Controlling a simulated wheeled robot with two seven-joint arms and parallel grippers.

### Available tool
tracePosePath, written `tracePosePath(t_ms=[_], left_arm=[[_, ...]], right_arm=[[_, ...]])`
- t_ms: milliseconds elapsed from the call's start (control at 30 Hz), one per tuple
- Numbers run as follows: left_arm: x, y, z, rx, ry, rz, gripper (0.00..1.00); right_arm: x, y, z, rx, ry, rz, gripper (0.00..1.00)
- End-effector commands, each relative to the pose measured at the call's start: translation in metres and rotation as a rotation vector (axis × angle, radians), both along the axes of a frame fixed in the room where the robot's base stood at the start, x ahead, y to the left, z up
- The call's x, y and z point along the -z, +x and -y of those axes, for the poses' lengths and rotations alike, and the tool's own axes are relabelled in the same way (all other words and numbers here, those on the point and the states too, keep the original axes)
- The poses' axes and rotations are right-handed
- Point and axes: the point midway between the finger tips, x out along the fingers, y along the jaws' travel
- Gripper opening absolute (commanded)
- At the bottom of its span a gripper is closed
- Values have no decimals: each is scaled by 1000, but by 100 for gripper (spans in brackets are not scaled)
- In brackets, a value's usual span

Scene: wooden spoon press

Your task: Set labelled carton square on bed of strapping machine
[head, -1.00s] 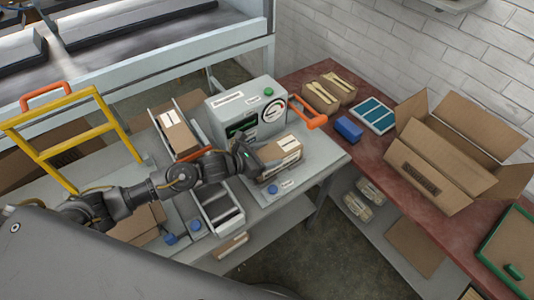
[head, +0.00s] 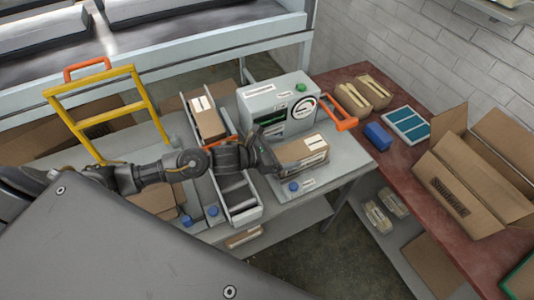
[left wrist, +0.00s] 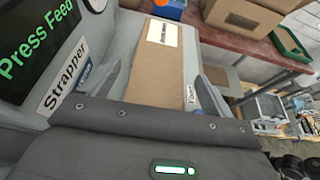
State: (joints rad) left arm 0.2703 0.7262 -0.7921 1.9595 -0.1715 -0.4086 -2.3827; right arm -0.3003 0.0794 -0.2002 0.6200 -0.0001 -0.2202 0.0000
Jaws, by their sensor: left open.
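The labelled carton (head: 304,153) is a brown box with a white label on top. It lies on the grey bed of the strapping machine (head: 272,104), in front of the machine's upright housing. In the left wrist view the carton (left wrist: 157,72) runs away from the camera with its label at the far end. My left gripper (head: 276,158) is at the carton's near left end. Its fingers (left wrist: 160,88) are open, one on each side of the carton, with gaps visible. The carton's near end is hidden behind the gripper body. My right gripper is not in view.
Another carton (head: 207,122) sits on the roller conveyor (head: 240,205) left of the machine. An orange handle (head: 338,118) sticks out right of the housing. A red bench (head: 375,155) holds a blue box (head: 377,136) and an open carton (head: 462,185). A yellow frame (head: 100,108) stands left.

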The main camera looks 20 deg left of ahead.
Motion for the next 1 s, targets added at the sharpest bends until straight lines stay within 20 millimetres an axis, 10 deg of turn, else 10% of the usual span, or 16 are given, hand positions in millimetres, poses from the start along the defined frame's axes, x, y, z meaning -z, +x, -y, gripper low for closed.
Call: tracePosePath(t_ms=[400, 1000], left_arm=[[-27, -54, -46, -1, 2, -1, 87], [-33, -61, -51, 0, 0, 0, 87]], right_arm=[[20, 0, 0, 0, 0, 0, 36], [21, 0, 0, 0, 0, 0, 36]])
